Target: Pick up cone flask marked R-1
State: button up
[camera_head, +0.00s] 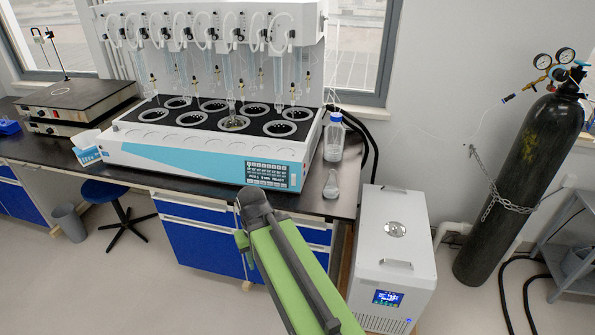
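A small clear cone flask (331,185) stands upright on the dark bench top, near its front right edge. It is right of the distiller's display and in front of a clear bottle. Any R-1 mark on it is too small to read. My green and dark grey arm reaches up from the bottom of the view, and its dark upper end shows in front of the bench, left of and below the flask. I cannot make out my gripper's fingers, and nothing of mine touches the flask.
The white and blue distiller (185,152) fills most of the bench (215,193). A blue-capped bottle (334,141) stands behind the flask. A white chiller unit (393,250) is on the floor to the right, with a chained black gas cylinder (520,190) beyond. A stool (104,192) stands left.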

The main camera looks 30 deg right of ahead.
aim_at(330, 191)
jog(key=u, duration=0.2)
jog(key=i, duration=0.9)
jog(key=u, duration=0.25)
jog(key=k, duration=0.9)
jog(key=u, duration=0.2)
jog(key=i, duration=0.9)
jog(key=z, duration=0.1)
